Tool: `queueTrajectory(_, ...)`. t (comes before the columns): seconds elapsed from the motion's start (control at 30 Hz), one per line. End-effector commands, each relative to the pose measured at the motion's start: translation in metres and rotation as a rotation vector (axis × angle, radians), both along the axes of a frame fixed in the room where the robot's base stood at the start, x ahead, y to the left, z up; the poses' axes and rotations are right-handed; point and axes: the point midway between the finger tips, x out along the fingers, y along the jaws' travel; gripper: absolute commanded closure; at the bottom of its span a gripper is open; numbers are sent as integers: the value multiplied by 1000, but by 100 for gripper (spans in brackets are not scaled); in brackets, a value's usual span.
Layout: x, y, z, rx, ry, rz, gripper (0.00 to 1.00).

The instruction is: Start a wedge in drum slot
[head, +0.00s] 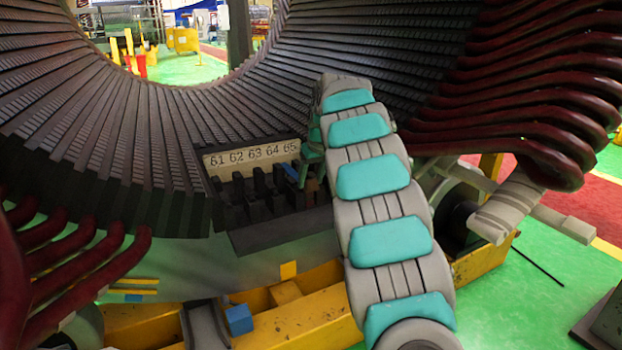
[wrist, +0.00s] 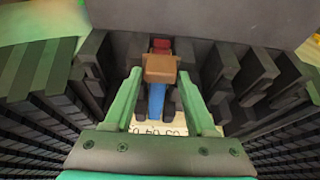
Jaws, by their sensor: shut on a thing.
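The dark drum (head: 130,130) fills the upper part of the head view, with a row of open slots (head: 262,195) below a number strip (head: 252,157) reading 61 to 65. My gripper (wrist: 159,82) is at the right end of this row, mostly hidden behind my arm in the head view. I cannot tell whether the wedge is inside a slot.
Dark slot walls (wrist: 250,75) stand close on both sides of the fingers. Dark red winding bars (head: 520,120) jut out at the right and others (head: 75,265) at the lower left. A yellow frame (head: 310,312) carries a blue cube (head: 239,320).

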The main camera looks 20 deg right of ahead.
Motion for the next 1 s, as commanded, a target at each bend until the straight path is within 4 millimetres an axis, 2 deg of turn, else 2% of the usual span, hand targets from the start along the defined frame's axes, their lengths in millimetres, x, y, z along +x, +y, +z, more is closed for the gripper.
queueTrajectory(0.93,7,1,-1,0,-1,1,99)
queueTrajectory(0.97,7,1,-1,0,-1,1,43)
queueTrajectory(1.0,7,1,-1,0,-1,1,38)
